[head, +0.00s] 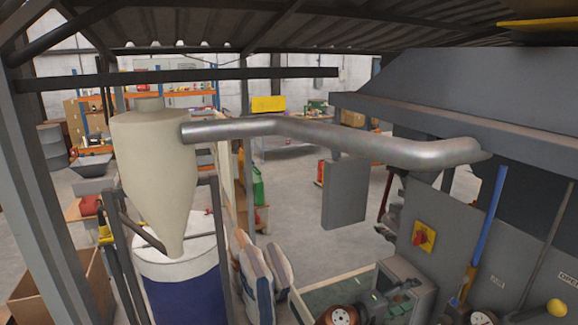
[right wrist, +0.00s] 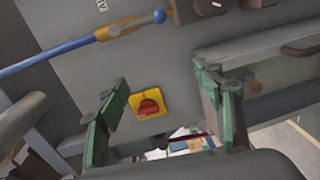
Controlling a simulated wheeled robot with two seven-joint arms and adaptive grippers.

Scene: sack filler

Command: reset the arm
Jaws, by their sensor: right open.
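My right gripper (right wrist: 164,100) shows in the right wrist view, with its green-padded fingers spread apart and nothing held between them. A red rotary switch on a yellow plate (right wrist: 149,104) appears between the fingers, on the grey panel behind them. I cannot tell how far the fingers are from it. The same switch shows in the head view (head: 424,237) on the grey machine at the right. I cannot make out the right gripper clearly in the head view. My left gripper is in neither view.
A blue rod (head: 486,228) stands in front of the grey machine (head: 465,248). A metal duct (head: 350,142) runs to a beige cone hopper (head: 155,165) above a white-and-blue drum (head: 182,275). Sacks (head: 257,285) stand beside the drum. Open floor (head: 300,205) lies behind.

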